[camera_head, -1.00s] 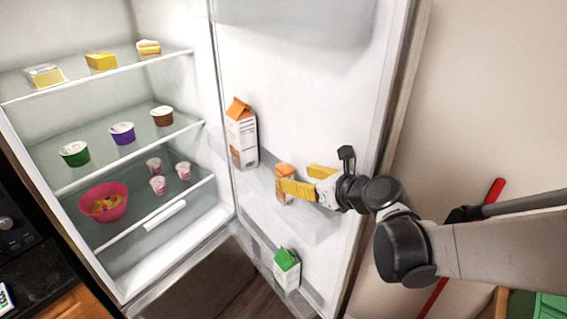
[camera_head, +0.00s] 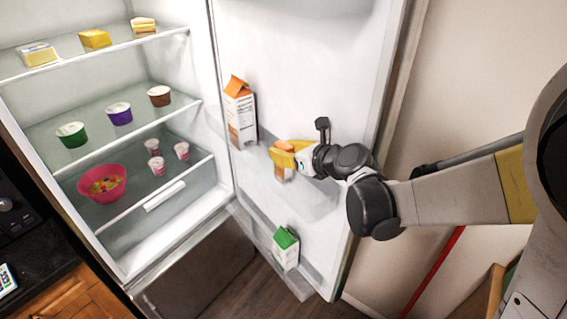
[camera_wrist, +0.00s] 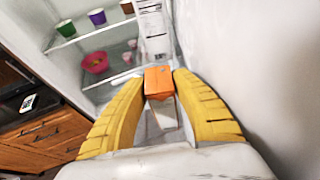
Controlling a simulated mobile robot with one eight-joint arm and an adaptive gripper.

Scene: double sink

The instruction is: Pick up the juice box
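The juice box (camera_head: 280,173) is a small carton with an orange top, at the middle shelf of the open fridge door. My gripper (camera_head: 285,153) has its yellow fingers around the upper part of the box, one on each side. In the wrist view, the orange top of the juice box (camera_wrist: 158,81) lies between the two fingertips of my gripper (camera_wrist: 160,76), which appear to touch its sides. The fingers hide part of the box in the head view. It does not look clearly raised off the shelf.
A tall orange-topped carton (camera_head: 241,115) stands left of the juice box on the same door shelf. A green-topped carton (camera_head: 286,252) stands on the lower door shelf. The fridge door (camera_head: 310,60) rises close beside my gripper. Cups and a pink bowl (camera_head: 101,184) sit inside the fridge.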

